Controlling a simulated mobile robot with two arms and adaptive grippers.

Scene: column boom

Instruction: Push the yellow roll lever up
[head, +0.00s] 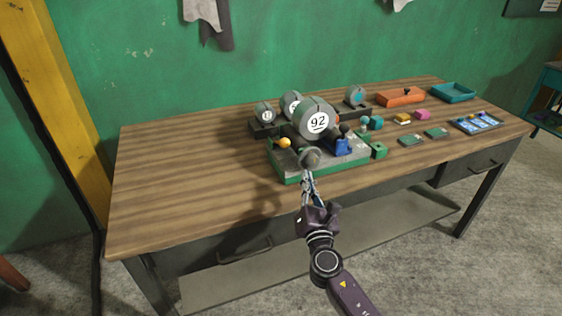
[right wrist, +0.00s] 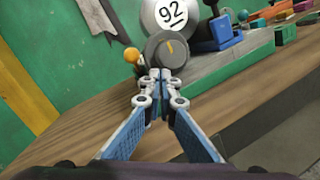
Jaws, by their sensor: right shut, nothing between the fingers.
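The yellow roll lever shows as a yellow-orange ball (head: 284,142) at the left of a grey and green device (head: 290,175) on the workbench. My right gripper (head: 308,173) is shut and empty at the device's front edge, right of and nearer than the ball. Its fingertips (right wrist: 160,76) are just in front of the knob; I cannot tell whether they touch it. The ball is apart from the fingers. My left gripper is not in view.
A round dial marked 92 (head: 317,120) stands above the device, with a blue block (head: 341,147) at its right. Orange (head: 401,97) and teal (head: 453,92) trays and small parts lie farther right. The left half of the wooden bench (head: 180,180) is clear.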

